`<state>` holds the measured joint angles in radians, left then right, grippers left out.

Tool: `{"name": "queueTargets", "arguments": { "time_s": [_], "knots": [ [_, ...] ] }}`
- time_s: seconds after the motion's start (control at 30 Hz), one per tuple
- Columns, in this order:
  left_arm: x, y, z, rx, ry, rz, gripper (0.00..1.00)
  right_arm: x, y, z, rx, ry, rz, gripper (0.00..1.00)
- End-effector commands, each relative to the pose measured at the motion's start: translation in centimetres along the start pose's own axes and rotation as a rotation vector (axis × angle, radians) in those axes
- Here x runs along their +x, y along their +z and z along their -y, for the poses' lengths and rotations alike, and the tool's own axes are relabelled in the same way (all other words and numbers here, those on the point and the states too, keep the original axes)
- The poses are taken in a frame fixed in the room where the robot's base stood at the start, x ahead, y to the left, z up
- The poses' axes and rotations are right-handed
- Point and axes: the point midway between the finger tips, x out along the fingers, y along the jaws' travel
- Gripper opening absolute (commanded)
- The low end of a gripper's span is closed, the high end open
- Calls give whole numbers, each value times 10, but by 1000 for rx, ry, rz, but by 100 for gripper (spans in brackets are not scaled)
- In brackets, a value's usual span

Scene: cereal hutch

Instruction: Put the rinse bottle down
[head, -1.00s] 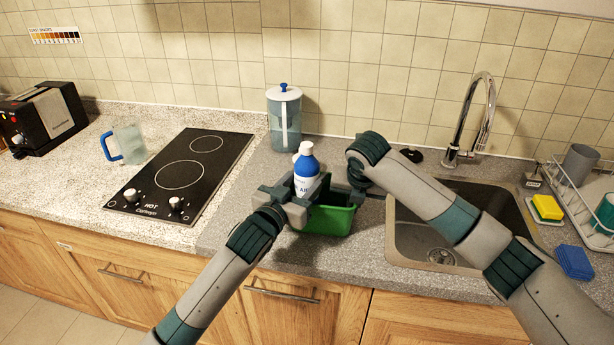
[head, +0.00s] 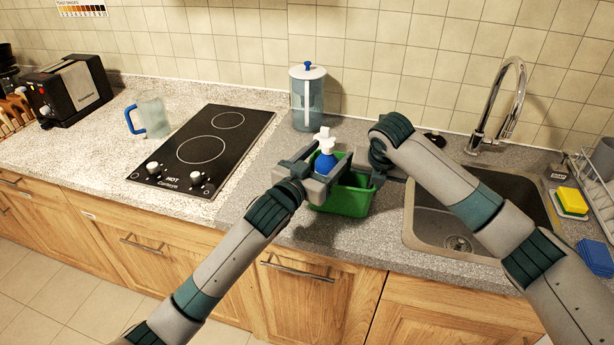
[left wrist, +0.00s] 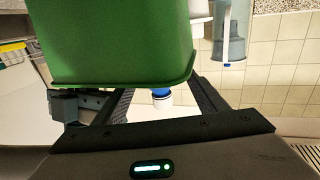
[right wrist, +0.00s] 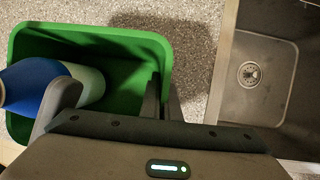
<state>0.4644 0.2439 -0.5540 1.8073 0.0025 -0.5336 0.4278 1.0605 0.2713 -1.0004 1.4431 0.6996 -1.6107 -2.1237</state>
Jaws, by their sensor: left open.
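The rinse bottle (head: 326,163), blue with a white pump top, stands in the green bin (head: 345,203); its lower part is hidden in the head view. In the right wrist view the bottle (right wrist: 36,82) shows inside the bin (right wrist: 118,80), its pale lower body down in it. My left gripper (head: 327,160) is open, its fingers on either side of the bottle at the bin's rim. The bottle's top (left wrist: 161,97) shows between these fingers in the left wrist view.
The sink (head: 450,235) is right of the bin, with a tall tap behind. A lidded pitcher (head: 308,98) stands behind the bin. The hob (head: 205,150) and a blue-handled jug (head: 150,117) are to the left. Counter in front of the bin is narrow.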

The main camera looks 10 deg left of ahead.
Motion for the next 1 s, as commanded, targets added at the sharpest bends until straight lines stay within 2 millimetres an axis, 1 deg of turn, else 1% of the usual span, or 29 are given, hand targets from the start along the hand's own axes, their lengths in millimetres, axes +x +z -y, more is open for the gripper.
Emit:
{"name": "queueTargets", "arguments": {
  "time_s": [0.03,0.17,0.4,0.6,0.7,0.8,1.0],
  "knots": [
    [-8,3,0,-1,0,3,66,-1,1,0,1,1,2,0],
    [-28,2,0,-2,0,1,66,-1,1,0,1,1,2,0],
    [-73,2,0,-1,0,2,66,-1,1,0,1,1,2,0],
    [-104,2,0,-2,0,1,66,-1,1,0,0,1,2,0],
    [-113,2,0,-1,0,2,66,-1,1,0,0,1,2,0],
    [-117,2,0,-1,0,2,66,-1,1,0,0,1,2,0],
    [-119,2,0,-1,0,2,66,-1,1,0,0,1,2,0]
  ]
}}
